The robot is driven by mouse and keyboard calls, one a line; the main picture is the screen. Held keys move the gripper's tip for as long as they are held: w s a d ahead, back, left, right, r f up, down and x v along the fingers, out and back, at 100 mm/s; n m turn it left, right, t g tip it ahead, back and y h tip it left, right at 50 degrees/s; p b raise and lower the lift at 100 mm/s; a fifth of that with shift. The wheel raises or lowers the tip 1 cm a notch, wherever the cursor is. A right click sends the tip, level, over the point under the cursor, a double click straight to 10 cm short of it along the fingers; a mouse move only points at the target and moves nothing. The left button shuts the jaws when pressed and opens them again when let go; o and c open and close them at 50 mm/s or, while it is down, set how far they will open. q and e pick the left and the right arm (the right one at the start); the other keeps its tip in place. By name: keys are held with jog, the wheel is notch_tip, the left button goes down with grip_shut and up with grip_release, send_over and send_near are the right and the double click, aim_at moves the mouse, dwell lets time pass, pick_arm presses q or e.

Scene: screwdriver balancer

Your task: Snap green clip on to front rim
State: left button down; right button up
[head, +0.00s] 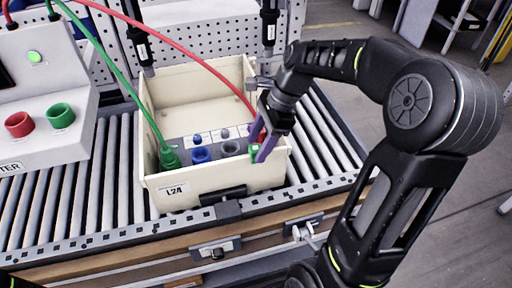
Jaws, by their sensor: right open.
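The cream bin (174,199), labelled L24, stands on the roller conveyor. Its front rim faces me. A small green clip (254,150) is at the right part of the front rim, and I cannot tell whether it is fully seated. My right gripper (259,146), with purple fingers, is open right at the clip and hides part of it. A green plug (169,158) on a green hose is at the left inside the bin. A red plug end on a red hose (205,67) is partly hidden behind the gripper. My left gripper is out of view.
Inside the bin is a grey insert with blue and grey round sockets (201,154). A control box (40,100) with red and green knobs stands at left. Black tools hang behind the bin. Conveyor rollers (112,165) are bare on both sides.

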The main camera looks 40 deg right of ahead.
jog(key=v, duration=0.5)
jog(key=shift+s+d+r, duration=0.1)
jog(key=shift+d+r, duration=0.05)
jog(key=shift+r, duration=0.2)
